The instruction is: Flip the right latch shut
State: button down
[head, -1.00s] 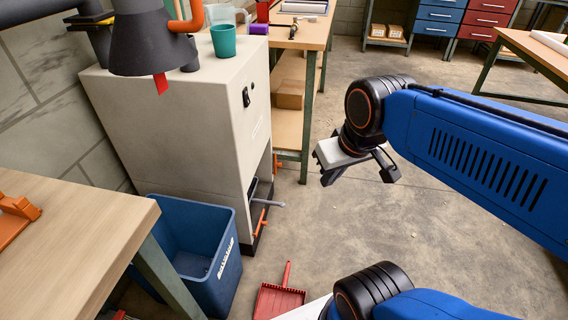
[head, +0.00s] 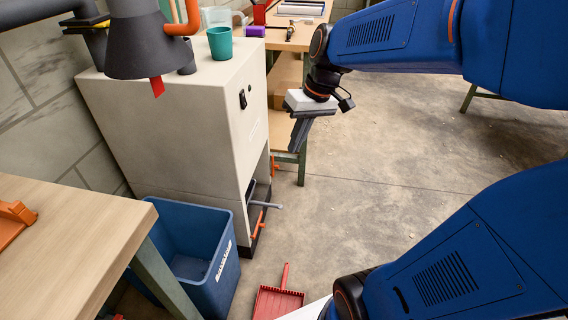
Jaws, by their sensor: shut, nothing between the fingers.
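Two orange latches show low on the right-hand face of the beige cabinet (head: 165,130). The near latch (head: 258,224) sticks out beside a grey handle (head: 265,205), by the dark opening. The far latch (head: 273,164) is a small orange piece at the opening's far edge, mostly hidden, and I cannot tell its exact position. By its place it looks like the right latch. My gripper (head: 296,146) is shut and empty. It hangs in the air right of the cabinet, higher in the picture than both latches and touching neither.
A blue bin (head: 205,235) stands against the cabinet's near side. A red dustpan (head: 278,301) lies on the floor. A wooden workbench (head: 300,38) stands behind the cabinet, and another table (head: 70,225) is at left.

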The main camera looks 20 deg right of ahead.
jog(key=w+d+f+y, duration=0.25)
jog(key=w+f, duration=0.25)
jog(key=w, duration=0.5)
jog(key=w+d+f+n+g+y, duration=0.1)
jog(key=w+d+f+y, duration=0.15)
jog(key=w+f, duration=0.6)
jog(key=w+d+f+y, duration=0.2)
jog(key=w+d, duration=0.2)
jog(key=w, duration=0.9)
jog(key=w+d+f+t+y, duration=0.1)
jog(key=w+d+f, duration=0.3)
jog(key=f, duration=0.7)
jog(key=w+d+f+t+y, duration=0.2)
jog(key=w+d+f, duration=0.2)
jog(key=d+f, duration=0.3)
jog(key=w+d+f+t+y, duration=0.2)
jog(key=w+d+f, duration=0.2)
jog(key=f, duration=1.2)
jog(key=shift+d+f, duration=0.3)
jog(key=shift+d, duration=0.55)
jog(key=shift+w, duration=0.1)
jog(key=shift+a, duration=0.1)
jog(key=x, duration=0.9)
jog(key=shift+w+a, duration=0.25)
jog(key=shift+a, duration=0.1)
jog(key=shift+r, duration=0.1)
